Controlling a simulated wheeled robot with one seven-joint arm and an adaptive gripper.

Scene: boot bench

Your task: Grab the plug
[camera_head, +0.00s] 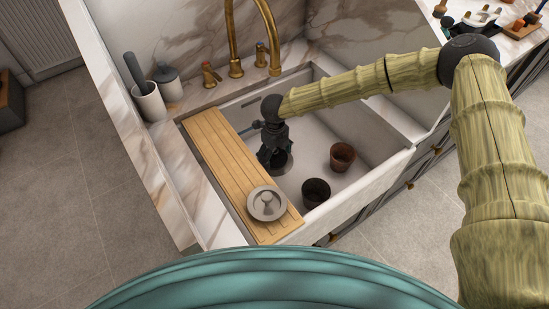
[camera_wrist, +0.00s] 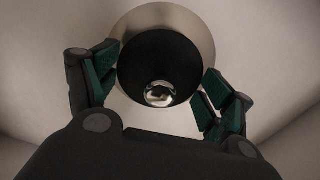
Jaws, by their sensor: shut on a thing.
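The plug is a round black disc with a shiny metal knob (camera_wrist: 160,93), seen from above in the wrist view. My gripper (camera_head: 273,163) reaches down into the sink, and its fingers (camera_wrist: 160,95) sit on either side of the plug, shut on it. Behind the plug in the wrist view is the pale metal ring of the drain (camera_wrist: 194,29). I cannot tell whether the plug is seated in the drain or raised above it. In the head view my gripper hides the plug.
A wooden board (camera_head: 214,143) lies across the sink's left side, with a metal strainer-like disc (camera_head: 267,203) on it. A brown cup (camera_head: 342,157) and a dark cup (camera_head: 315,192) stand in the white sink (camera_head: 375,182). A brass tap (camera_head: 234,40) rises behind.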

